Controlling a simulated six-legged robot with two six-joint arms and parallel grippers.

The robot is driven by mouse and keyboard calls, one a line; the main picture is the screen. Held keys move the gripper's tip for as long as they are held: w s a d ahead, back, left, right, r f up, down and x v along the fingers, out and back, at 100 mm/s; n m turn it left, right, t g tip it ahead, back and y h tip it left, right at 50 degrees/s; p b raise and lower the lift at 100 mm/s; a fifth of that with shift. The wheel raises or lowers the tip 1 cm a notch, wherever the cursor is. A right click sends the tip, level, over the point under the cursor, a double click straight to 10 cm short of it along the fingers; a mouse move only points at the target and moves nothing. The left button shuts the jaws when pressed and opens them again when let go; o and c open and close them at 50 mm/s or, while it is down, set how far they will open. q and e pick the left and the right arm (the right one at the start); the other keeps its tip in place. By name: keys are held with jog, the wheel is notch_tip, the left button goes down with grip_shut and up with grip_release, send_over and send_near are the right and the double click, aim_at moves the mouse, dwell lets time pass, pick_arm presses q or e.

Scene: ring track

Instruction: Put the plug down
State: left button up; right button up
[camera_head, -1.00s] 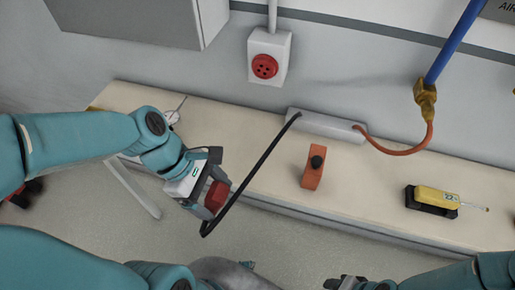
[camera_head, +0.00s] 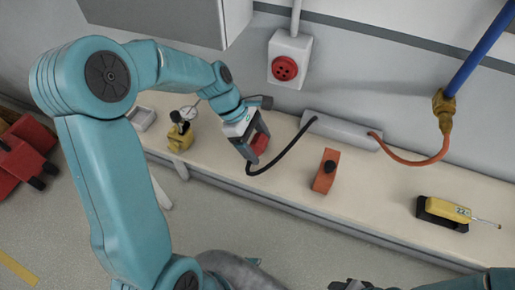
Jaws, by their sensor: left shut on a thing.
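The red plug (camera_head: 260,143) is between the fingers of my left gripper (camera_head: 256,150), which is shut on it. A black cable (camera_head: 285,156) runs from the plug in a low loop to a grey box (camera_head: 341,131) at the back of the bench. The gripper hangs over the pale bench top (camera_head: 225,165), left of the grey box. Whether the plug touches the bench cannot be told. My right gripper (camera_head: 352,285) shows only in part at the bottom edge, and its jaws are not clear.
A red wall socket (camera_head: 285,68) is above the bench. An orange block with a black knob (camera_head: 325,172) stands right of the plug. A yellow tool (camera_head: 445,211) lies farther right. A brass-coloured item with a gauge (camera_head: 181,137) stands left.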

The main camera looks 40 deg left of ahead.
aim_at(258, 150)
pick_arm(q)
notch_tip(258, 150, down, 3)
jog(key=shift+r, duration=0.1)
jog(key=shift+w+a+f, duration=0.1)
jog(key=shift+w+f, duration=0.15)
jog(key=shift+f, duration=0.05)
jog(key=shift+s, duration=0.1)
jog(key=shift+f, duration=0.2)
jog(key=o, duration=1)
jog(key=shift+r, duration=0.5)
jog(key=p+v, duration=0.1)
jog(key=v, duration=1)
jog(key=shift+a+r, duration=0.2)
